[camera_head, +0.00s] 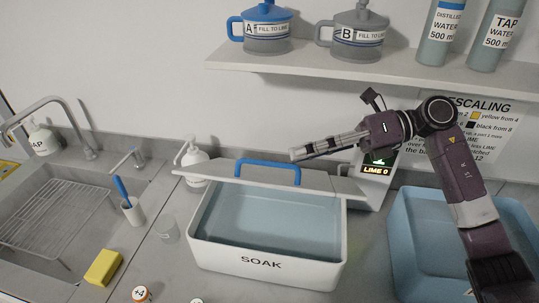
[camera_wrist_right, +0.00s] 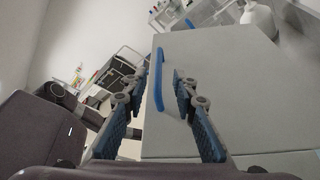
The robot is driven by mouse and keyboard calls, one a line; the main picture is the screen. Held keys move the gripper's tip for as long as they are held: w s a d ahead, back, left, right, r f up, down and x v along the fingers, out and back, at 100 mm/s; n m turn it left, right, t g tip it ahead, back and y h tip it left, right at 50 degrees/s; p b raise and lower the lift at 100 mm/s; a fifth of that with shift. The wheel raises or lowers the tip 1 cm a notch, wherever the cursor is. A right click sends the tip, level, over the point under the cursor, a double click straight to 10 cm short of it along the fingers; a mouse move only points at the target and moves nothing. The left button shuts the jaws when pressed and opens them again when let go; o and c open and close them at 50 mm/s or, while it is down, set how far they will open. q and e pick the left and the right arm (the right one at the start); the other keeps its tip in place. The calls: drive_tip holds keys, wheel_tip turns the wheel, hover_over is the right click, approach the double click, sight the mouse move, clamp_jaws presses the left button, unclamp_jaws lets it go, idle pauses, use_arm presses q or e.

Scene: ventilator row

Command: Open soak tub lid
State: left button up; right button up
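The white soak tub (camera_head: 265,262), labelled SOAK, stands on the counter with bluish liquid showing inside. Its pale lid (camera_head: 225,183) is at the tub's back edge, off most of the opening, with a blue handle (camera_head: 268,163) on top. My right gripper (camera_head: 297,153) is just above the handle's right end, reaching in from the right. In the right wrist view, the gripper (camera_wrist_right: 160,85) has its fingers apart, with the blue handle (camera_wrist_right: 158,80) between them and the broad lid (camera_wrist_right: 215,90) beyond. I cannot tell whether a finger touches the handle. My left gripper is not in view.
A blue bin (camera_head: 400,235) stands to the right, and a display reading LIME 0 (camera_head: 377,170) is behind the tub. A cup (camera_head: 168,230), yellow sponge (camera_head: 103,267) and sink (camera_head: 60,215) are left. A shelf (camera_head: 370,72) with jugs and bottles is overhead.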

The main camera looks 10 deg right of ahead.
sight(267, 162)
drive_tip(key=p+x, duration=0.1)
drive_tip(key=x, duration=0.1)
drive_tip(key=p+x, duration=0.1)
drive_tip(key=x, duration=0.1)
drive_tip(key=p+x, duration=0.1)
drive_tip(key=x, duration=0.1)
drive_tip(key=shift+s+a+r, duration=0.1)
drive_tip(key=shift+a+r, duration=0.2)
drive_tip(key=shift+a+f, duration=0.4)
drive_tip(key=shift+a, duration=0.1)
clamp_jaws()
